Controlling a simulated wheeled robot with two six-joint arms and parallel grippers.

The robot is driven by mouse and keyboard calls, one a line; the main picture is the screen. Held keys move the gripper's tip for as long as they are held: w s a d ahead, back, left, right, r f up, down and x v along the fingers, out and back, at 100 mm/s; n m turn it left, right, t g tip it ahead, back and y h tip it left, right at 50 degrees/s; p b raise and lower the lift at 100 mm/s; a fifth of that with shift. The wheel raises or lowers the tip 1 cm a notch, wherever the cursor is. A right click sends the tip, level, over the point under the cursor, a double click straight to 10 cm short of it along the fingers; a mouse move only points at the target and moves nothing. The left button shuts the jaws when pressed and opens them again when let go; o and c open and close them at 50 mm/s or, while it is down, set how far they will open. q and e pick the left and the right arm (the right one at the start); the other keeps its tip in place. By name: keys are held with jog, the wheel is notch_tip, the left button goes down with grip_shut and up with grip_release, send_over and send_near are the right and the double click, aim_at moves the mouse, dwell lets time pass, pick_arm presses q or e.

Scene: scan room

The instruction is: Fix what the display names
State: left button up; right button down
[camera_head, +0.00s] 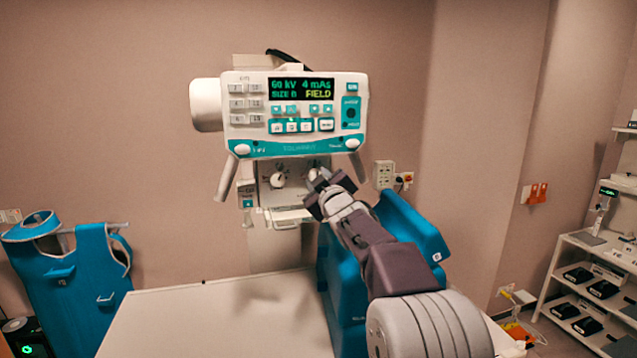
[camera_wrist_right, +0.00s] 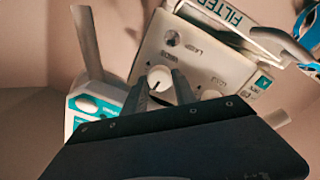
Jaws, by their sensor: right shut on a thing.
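The display (camera_head: 301,89) on the white and teal tube head console reads "60 kV 4 mAs", "SIZE B" and, in yellow, "FIELD". Below it, the collimator front has a left knob (camera_head: 278,180) and a right knob, which my right gripper (camera_head: 318,183) mostly covers. In the right wrist view the gripper (camera_wrist_right: 160,84) has its two fingers on either side of a round white knob (camera_wrist_right: 158,78) with a dark pointer line, shut on it. My left gripper is not in view.
Two grey handles (camera_head: 227,178) slant down from the console. A slot marked "FILTER" (camera_wrist_right: 232,14) shows in the wrist view. A pale table (camera_head: 215,318) and a blue padded support (camera_head: 340,275) stand below my arm. A blue apron (camera_head: 88,275) hangs left; shelves (camera_head: 590,280) stand right.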

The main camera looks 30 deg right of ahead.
dwell(0.4)
jog(key=c, duration=1.1)
grip_release()
jog(key=shift+o, duration=0.5)
jog(key=shift+w, duration=0.1)
jog(key=b+v, duration=0.1)
jog(key=v, duration=0.8)
jog(key=shift+f, duration=0.1)
